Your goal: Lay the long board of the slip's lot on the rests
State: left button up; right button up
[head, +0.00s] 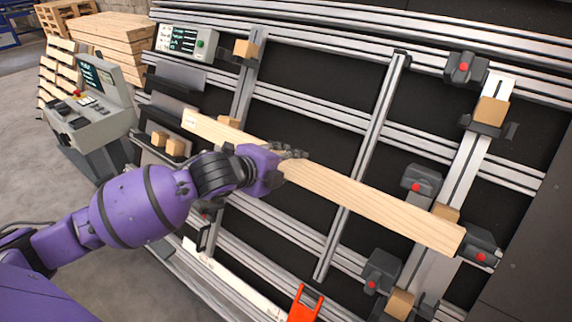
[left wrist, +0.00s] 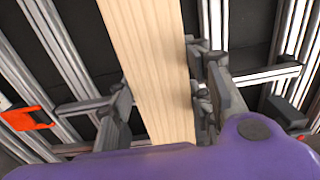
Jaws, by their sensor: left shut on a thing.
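The long pale wooden board (head: 375,205) lies slantwise across the gantry in the head view, from upper left to lower right. My left gripper (head: 287,156) is shut on it near its middle. In the left wrist view the fingers (left wrist: 163,108) stand on both sides of the board (left wrist: 150,50). The board's right end is by a dark clamp with a red knob (head: 480,250) and a small wooden block (head: 446,212). Its left end is near another block (head: 228,122). I cannot tell whether it touches them. No slip can be clearly made out. My right gripper is not in view.
Aluminium rails (head: 330,110) cross the dark bed. More clamps (head: 465,67) and wooden blocks (head: 490,110) sit on the right upright. An orange part (head: 304,304) stands at the lower edge. A control console (head: 92,105) and stacked boards (head: 110,40) are at the left.

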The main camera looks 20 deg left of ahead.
pick_arm(q)
jog(key=b+x, duration=0.2)
jog(key=x, duration=1)
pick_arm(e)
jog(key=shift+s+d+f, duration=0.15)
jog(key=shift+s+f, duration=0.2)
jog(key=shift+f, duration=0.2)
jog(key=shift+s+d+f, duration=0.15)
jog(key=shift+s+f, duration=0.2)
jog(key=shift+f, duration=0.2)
pick_arm(q)
jog(key=shift+w+d+f, duration=0.1)
jog(key=shift+w, duration=0.2)
jog(key=shift+w, duration=0.1)
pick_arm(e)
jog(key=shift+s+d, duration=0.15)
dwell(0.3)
pick_arm(q)
jog(key=shift+f, duration=0.35)
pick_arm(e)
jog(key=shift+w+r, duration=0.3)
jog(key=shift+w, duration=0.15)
